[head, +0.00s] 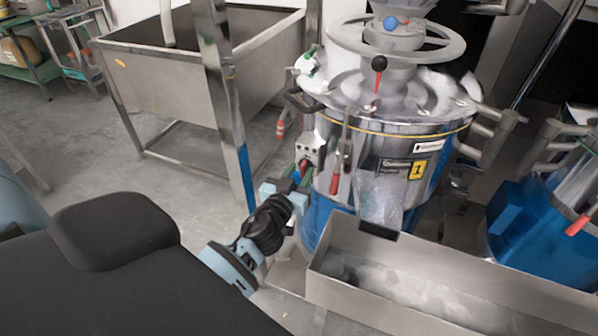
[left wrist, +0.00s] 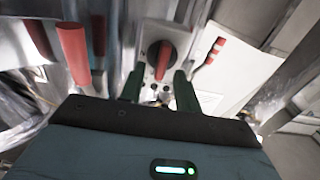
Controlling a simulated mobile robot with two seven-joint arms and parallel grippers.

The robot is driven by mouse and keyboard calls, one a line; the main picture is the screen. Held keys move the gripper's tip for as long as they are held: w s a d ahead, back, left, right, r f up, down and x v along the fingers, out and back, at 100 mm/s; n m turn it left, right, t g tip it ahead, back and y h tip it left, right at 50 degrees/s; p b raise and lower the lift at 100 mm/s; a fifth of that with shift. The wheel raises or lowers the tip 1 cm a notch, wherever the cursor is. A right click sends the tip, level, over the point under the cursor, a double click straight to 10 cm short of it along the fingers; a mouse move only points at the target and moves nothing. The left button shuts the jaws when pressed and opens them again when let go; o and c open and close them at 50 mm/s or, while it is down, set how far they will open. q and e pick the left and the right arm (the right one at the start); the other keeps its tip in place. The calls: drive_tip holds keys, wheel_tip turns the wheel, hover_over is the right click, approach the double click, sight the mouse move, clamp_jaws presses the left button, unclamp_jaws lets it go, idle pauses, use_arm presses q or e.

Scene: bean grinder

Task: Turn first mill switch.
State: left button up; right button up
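The first mill (head: 400,150) is a steel drum with a blue base and a yellow "1" label. Its switch box (head: 308,148) is a small grey panel on the drum's left side. In the left wrist view the switch (left wrist: 160,55) is a dark round knob with a red mark on a light plate. My left gripper (head: 299,180) is just below the switch box. My right gripper is not in view.
Red-handled levers (head: 335,183) hang beside the switch box and flank the knob in the wrist view (left wrist: 74,52). A steel trough (head: 430,285) stands in front of the mill. A steel post (head: 228,110) and large basin (head: 180,75) are at left. Another mill (head: 545,225) is at right.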

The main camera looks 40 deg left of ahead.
use_arm(q)
drive_tip(key=shift+w+a, duration=0.1)
drive_tip(key=shift+w, duration=0.15)
clamp_jaws()
